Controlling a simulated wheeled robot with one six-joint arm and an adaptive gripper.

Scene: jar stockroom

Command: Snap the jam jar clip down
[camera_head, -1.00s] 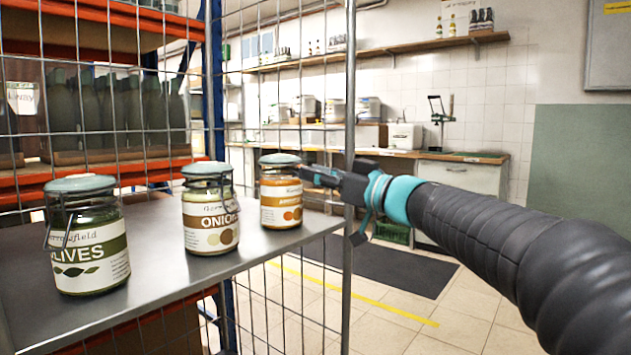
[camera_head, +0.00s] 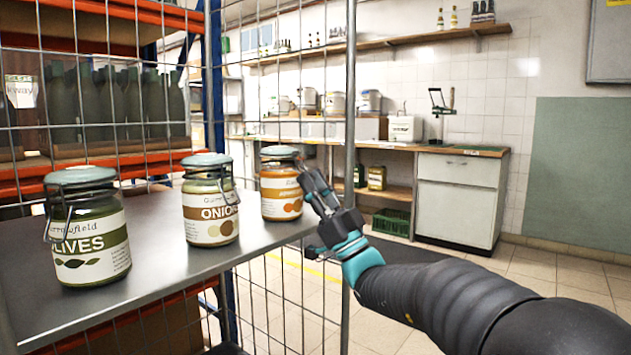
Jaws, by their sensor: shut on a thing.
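The jar with orange contents (camera_head: 279,183), the likely jam jar, stands upright at the right end of the grey metal shelf (camera_head: 165,262). Its blue-green lid (camera_head: 279,152) sits level on top. My gripper (camera_head: 303,172) reaches in from the right, pointing up and left. Its fingertips are at the jar's right side, just below the lid, shut on what looks like the jar's wire clip. The clip itself is mostly hidden by the fingers and too small to make out.
An onion jar (camera_head: 210,205) stands left of it, and an olives jar (camera_head: 86,230) further left, nearer me. Wire mesh and an upright post (camera_head: 349,120) stand close behind my gripper. A white cabinet (camera_head: 458,200) is far back; the floor between is open.

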